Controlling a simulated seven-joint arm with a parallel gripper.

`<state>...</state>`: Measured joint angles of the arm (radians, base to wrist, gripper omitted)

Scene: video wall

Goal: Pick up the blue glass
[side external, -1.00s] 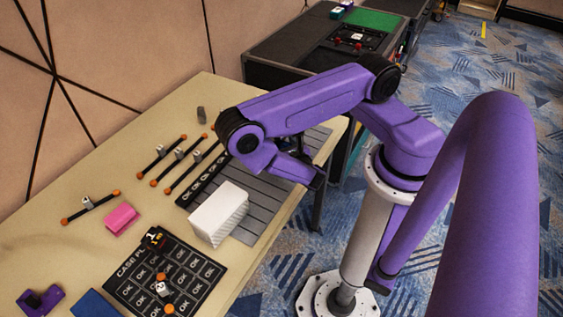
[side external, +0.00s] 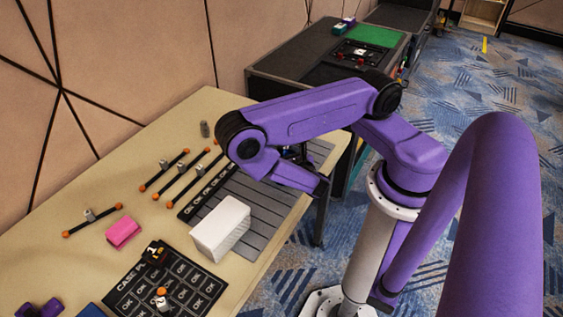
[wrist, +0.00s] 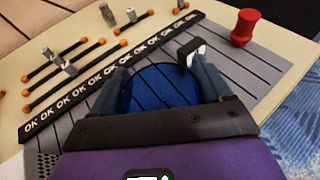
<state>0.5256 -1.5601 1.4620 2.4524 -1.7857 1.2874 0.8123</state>
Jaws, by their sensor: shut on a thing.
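The blue glass (wrist: 160,90) shows in the wrist view as a dark blue round shape between the two fingers of my gripper (wrist: 158,70). The fingers are shut on it, one on each side. Its lower edge is hidden by the dark gripper body. In the side view my gripper is over the grey slatted mat at the table's far end, mostly hidden behind my purple arm. I cannot make out the glass clearly there.
A white block (side external: 220,228) stands at the mat's near edge. A pink block (side external: 123,232), several orange-tipped rods and a black OK board (side external: 135,290) lie nearer. A red object (wrist: 244,27) stands on the right in the wrist view.

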